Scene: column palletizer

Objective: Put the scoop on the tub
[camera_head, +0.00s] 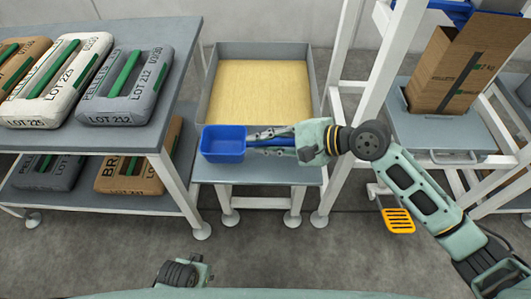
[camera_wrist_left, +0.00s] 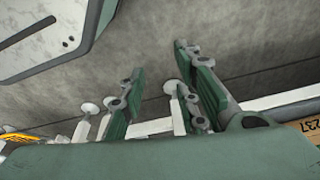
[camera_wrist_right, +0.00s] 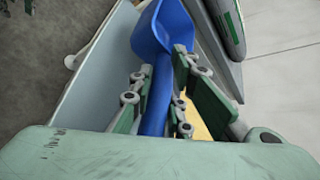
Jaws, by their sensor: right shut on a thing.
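The blue scoop (camera_head: 223,143) is in my right gripper (camera_head: 272,139), which is shut on its handle. In the right wrist view the scoop (camera_wrist_right: 165,30) runs up between the fingers of the right gripper (camera_wrist_right: 160,98), bowl at the far end. In the head view the scoop is over the front of the grey tub (camera_head: 213,75), which holds yellow grain (camera_head: 260,92). I cannot tell whether the scoop touches the stand's front ledge (camera_head: 250,173). My left gripper (camera_wrist_left: 155,95) is open and empty in the left wrist view, pointing toward the floor area.
A shelf (camera_head: 180,60) on the left bears grey, white and brown sacks on two levels. A white frame (camera_head: 385,70) stands right of the tub. Beyond it, an open cardboard carton (camera_head: 440,80) sits on a grey platform (camera_head: 430,130).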

